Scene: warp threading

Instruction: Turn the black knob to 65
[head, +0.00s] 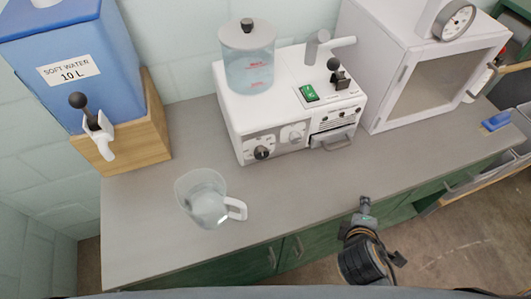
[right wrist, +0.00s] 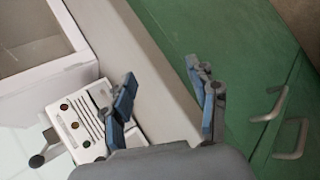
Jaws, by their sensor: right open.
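The black knob (head: 262,152) sits on a dial at the lower left of the front of a white machine (head: 230,110); its setting is too small to read. My right gripper (head: 364,206) is over the counter's front edge, right of and nearer than the knob, and does not touch it. In the right wrist view the right gripper (right wrist: 166,105) has its two fingers apart with nothing between them. That view also shows part of the white machine (right wrist: 65,122), with the black knob out of sight. My left gripper is in neither view.
A clear jug (head: 203,198) stands on the grey counter (head: 150,235), left of the knob. A blue water tank (head: 75,70) stands at the left. A white cabinet (head: 390,75) is right of the machine. The counter before the machine is clear.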

